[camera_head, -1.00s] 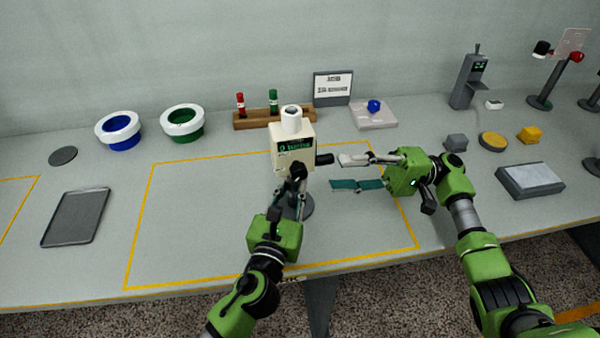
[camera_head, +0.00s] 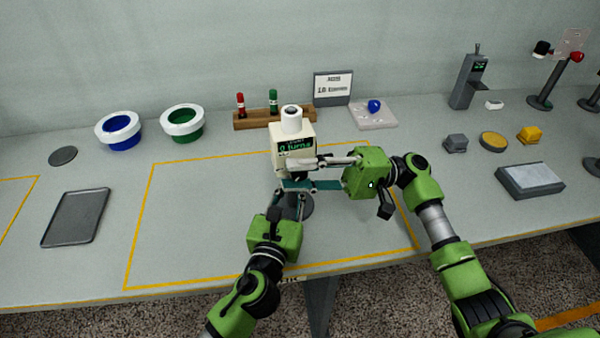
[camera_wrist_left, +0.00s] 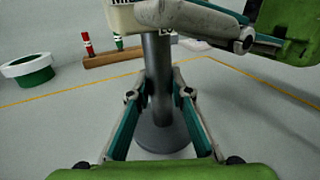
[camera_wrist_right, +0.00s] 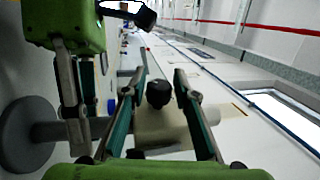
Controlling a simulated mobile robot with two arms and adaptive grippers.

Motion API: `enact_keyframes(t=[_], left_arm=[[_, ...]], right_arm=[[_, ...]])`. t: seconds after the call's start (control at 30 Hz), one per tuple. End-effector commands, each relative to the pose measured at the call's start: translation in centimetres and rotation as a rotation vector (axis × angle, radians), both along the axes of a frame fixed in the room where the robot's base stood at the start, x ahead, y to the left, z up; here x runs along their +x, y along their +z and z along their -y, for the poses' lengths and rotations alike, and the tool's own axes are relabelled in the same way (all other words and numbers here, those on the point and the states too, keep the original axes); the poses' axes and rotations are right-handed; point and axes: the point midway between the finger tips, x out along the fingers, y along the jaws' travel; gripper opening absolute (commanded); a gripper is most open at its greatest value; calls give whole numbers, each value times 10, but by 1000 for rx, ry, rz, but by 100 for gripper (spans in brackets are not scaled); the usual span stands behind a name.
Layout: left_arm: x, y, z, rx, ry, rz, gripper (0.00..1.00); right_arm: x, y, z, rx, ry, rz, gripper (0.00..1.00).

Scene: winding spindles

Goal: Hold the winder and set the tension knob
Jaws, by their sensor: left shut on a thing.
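The winder (camera_head: 288,139) is a cream box with a green-lit display on a grey post (camera_wrist_left: 156,62) with a round base. It stands upright inside the yellow outline. My left gripper (camera_wrist_left: 161,88) is shut on the post, below the box. The black tension knob (camera_wrist_right: 158,93) shows in the right wrist view, between the fingers of my right gripper (camera_wrist_right: 160,82). These fingers are open, with gaps beside the knob. In the head view my right gripper (camera_head: 290,174) reaches across the winder's front from the right, and its arm and fingers hide the knob.
A wooden rack (camera_head: 252,120) with red and green spools stands behind the winder, near a small sign (camera_head: 333,88). Blue (camera_head: 119,131) and green (camera_head: 183,124) bowls are at back left. A grey tray (camera_head: 76,217) lies at left. The outlined area left of the winder is clear.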

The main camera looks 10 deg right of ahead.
Motion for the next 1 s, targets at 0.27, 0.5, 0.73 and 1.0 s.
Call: enact_keyframes(t=[0.27, 0.5, 0.73, 1.0], left_arm=[[-1, -8, -1, 6, 3, -13, 0], [-1, -8, -1, 6, 3, -13, 0], [-1, -8, -1, 6, 3, -13, 0], [-1, -8, -2, 6, 3, -13, 0]], right_arm=[[0, 0, 0, 16, 0, -2, 0], [1, 0, 0, 204, 0, -18, 0], [1, 0, 1, 275, -2, -20, 0], [1, 0, 1, 273, -3, -19, 36]])
